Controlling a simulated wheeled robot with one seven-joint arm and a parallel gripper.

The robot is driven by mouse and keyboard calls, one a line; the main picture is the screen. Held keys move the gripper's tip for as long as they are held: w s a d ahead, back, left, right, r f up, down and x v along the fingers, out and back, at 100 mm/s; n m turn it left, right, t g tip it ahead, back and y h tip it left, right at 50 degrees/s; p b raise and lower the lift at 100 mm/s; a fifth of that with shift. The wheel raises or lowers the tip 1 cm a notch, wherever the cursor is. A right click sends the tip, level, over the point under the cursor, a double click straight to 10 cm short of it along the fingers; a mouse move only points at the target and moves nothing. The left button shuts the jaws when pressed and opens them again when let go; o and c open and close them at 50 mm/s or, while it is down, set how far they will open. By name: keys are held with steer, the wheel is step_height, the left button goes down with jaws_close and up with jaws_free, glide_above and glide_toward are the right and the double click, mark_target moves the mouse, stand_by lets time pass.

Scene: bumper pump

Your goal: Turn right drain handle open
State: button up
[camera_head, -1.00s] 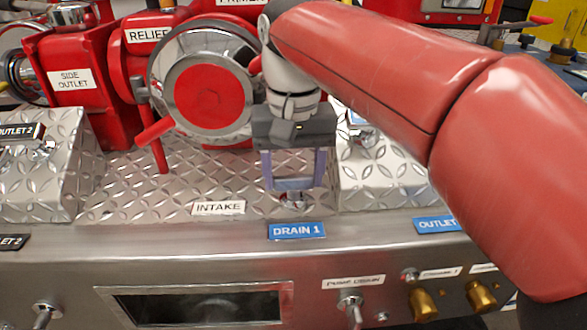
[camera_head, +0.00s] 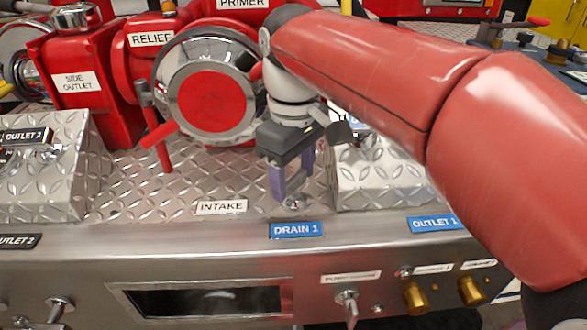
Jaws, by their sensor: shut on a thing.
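The right drain handle is a small metal fitting (camera_head: 294,204) on the diamond-plate deck, just behind the blue DRAIN 1 label (camera_head: 297,230). My gripper (camera_head: 288,192) points down over it with two purple-grey fingers, one on either side of its top. The fingers are shut on the handle, and the gripper body is turned at an angle to the panel's front edge. The fingers and gripper body hide most of the handle, so its exact angle is hard to see.
The large chrome intake cap with a red face (camera_head: 211,98) stands left of my gripper. A red lever (camera_head: 160,148) hangs beside it. A raised diamond-plate block (camera_head: 375,180) stands close on the right. Brass knobs (camera_head: 416,298) line the front panel.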

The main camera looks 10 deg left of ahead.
steer(key=n, duration=0.4)
steer(key=shift+n, duration=2)
steer(key=o, duration=1)
steer(key=shift+n, duration=0.3)
